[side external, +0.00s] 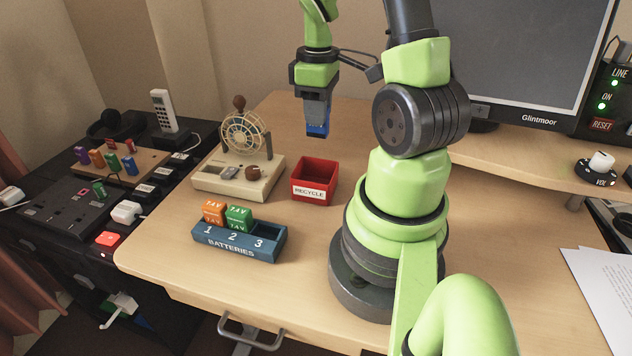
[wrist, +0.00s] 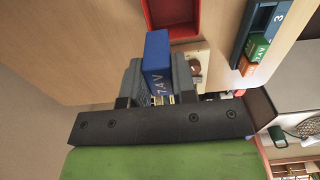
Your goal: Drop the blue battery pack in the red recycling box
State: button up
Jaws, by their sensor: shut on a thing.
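My gripper (side external: 317,112) is shut on the blue battery pack (side external: 318,129) and holds it well above the desk. In the side view the pack is above and behind the red recycling box, with only its lower end showing below the jaws. In the wrist view the pack (wrist: 157,62), marked 7.4V, stands between the two fingers (wrist: 158,85). The red recycling box (side external: 314,190), labelled RECYCLE, sits open on the desk. Its rim also shows at the top of the wrist view (wrist: 171,33). The box looks empty in the side view.
A blue battery holder (side external: 240,246) has an orange pack (side external: 213,211) in slot 1 and a green pack (side external: 239,217) in slot 2; slot 3 is empty. A cream device with a wheel (side external: 243,136) stands left of the box. A monitor (side external: 520,60) stands behind my arm.

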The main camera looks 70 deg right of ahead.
aim_at(318, 135)
jog(key=shift+f, duration=1.9)
jog(key=o, duration=0.9)
notch_tip(318, 135, up, 10)
jog(key=a+r+m+t, duration=0.1)
jog(key=a+r+t, duration=0.1)
jog(key=a, duration=0.5)
jog(key=s+a+r+m+t+y, duration=0.1)
jog(key=a+r+t, duration=0.1)
jog(key=a+r, duration=0.2)
jog(key=a+r+m+t+y, duration=0.1)
jog(key=a+r+m+t, duration=0.1)
jog(key=a, duration=0.7)
jog(key=shift+s+a+r+t, duration=0.2)
jog(key=shift+r+t, duration=0.1)
jog(key=shift+r, duration=0.1)
jog(key=shift+s+a+r+t, duration=0.2)
jog(key=shift+r+t, duration=0.1)
jog(key=shift+r, duration=0.1)
